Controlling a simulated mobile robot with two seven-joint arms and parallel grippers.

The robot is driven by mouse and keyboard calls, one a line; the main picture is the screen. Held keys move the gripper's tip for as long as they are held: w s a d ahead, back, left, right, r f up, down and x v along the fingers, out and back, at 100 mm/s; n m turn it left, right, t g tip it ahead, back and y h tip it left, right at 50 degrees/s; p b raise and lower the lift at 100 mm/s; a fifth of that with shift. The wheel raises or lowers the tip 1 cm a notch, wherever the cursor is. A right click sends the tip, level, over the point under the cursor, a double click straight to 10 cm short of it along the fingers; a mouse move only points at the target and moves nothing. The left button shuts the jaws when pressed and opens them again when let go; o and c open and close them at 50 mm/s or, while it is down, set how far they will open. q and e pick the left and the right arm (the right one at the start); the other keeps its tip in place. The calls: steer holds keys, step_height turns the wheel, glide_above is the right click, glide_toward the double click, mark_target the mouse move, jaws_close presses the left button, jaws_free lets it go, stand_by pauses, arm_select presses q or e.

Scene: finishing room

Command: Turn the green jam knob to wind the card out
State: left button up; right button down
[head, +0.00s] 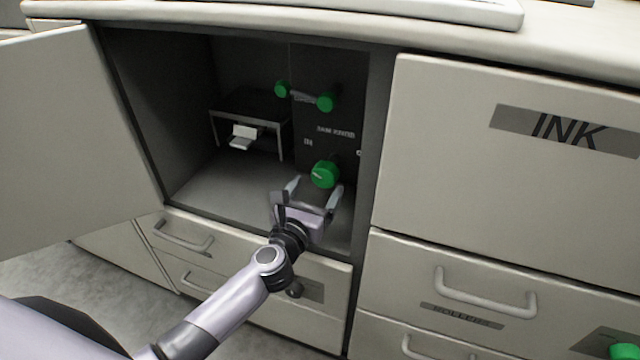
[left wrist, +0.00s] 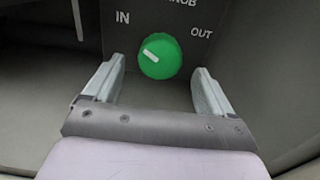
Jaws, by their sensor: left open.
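The green jam knob (head: 325,174) is round and sits on a dark panel inside the open cabinet. In the left wrist view the knob (left wrist: 160,56) has a white pointer line aimed up and left, toward the word IN; OUT is printed at its right. My left gripper (head: 315,190) is open in front of the knob. In the left wrist view the fingers (left wrist: 157,80) stand apart on either side, below the knob and not touching it. A white card (head: 242,136) sticks out of a dark slotted unit (head: 252,106) at the left. My right gripper is not in view.
A green-ended lever (head: 304,97) is above the knob on the same panel. The cabinet door (head: 70,130) stands open at left. An INK panel (head: 520,150) and drawers with handles (head: 485,300) lie at right. The cabinet floor (head: 225,188) is clear at left.

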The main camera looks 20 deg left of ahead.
mark_target(323, 179)
arm_select(q)
steer(key=shift+w, duration=1.05)
steer(key=shift+w+d, duration=0.1)
steer(key=shift+w, duration=0.45)
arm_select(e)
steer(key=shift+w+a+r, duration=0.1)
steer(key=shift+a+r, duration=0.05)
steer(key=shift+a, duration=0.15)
arm_select(q)
steer(key=shift+c, duration=0.7)
steer(key=c, duration=0.9)
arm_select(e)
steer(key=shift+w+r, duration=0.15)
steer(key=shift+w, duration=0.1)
